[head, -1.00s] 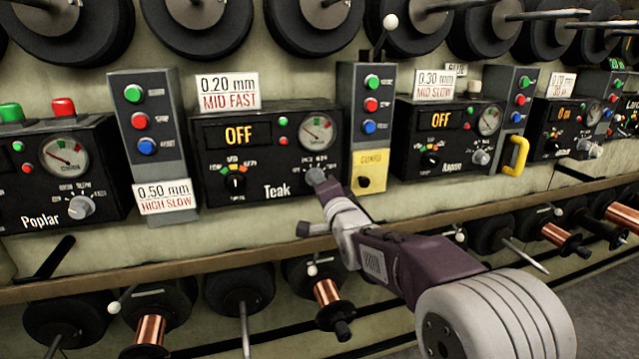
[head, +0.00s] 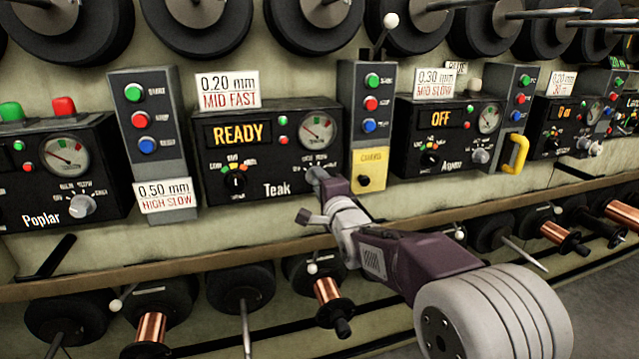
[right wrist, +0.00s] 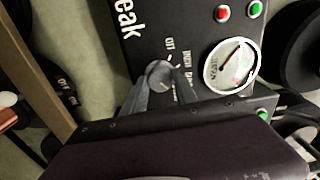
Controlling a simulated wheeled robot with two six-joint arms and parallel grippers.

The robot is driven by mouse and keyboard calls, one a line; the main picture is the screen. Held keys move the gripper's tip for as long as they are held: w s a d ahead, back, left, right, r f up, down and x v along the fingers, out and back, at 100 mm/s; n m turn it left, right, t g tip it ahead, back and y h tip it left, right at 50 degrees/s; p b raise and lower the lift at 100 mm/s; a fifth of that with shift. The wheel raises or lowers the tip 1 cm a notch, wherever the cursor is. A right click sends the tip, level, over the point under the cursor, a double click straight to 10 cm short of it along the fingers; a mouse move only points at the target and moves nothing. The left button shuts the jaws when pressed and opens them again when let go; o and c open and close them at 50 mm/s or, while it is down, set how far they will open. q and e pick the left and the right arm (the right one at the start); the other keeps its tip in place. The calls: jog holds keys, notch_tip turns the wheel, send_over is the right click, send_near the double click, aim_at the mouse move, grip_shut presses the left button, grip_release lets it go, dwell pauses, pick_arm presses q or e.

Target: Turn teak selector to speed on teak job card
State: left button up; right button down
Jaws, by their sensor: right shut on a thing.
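The Teak box (head: 212,165) is a black panel on the wall shelf. Its display (head: 239,135) reads READY in amber. The Teak job card (head: 228,91) on top reads 0.20 mm, MID FAST. The grey Teak selector (right wrist: 159,75) is at the panel's lower right; in the right wrist view my right gripper (right wrist: 157,88) is shut on it, a finger at each side. In the head view my right gripper (head: 318,176) largely covers the selector. I cannot read which mark the selector points to. My left gripper is not in view.
A yellow guard box (head: 370,168) and a grey button post (head: 367,85) stand just right of Teak. Another button post (head: 148,120) and a HIGH SLOW card (head: 165,197) are at the left. Several spools hang above and below the shelf (head: 120,277).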

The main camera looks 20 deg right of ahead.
jog(key=c, duration=1)
grip_release()
jog(key=shift+o, duration=0.2)
jog(key=s+p, duration=0.2)
jog(key=s, duration=0.7)
jog(key=shift+d, duration=0.2)
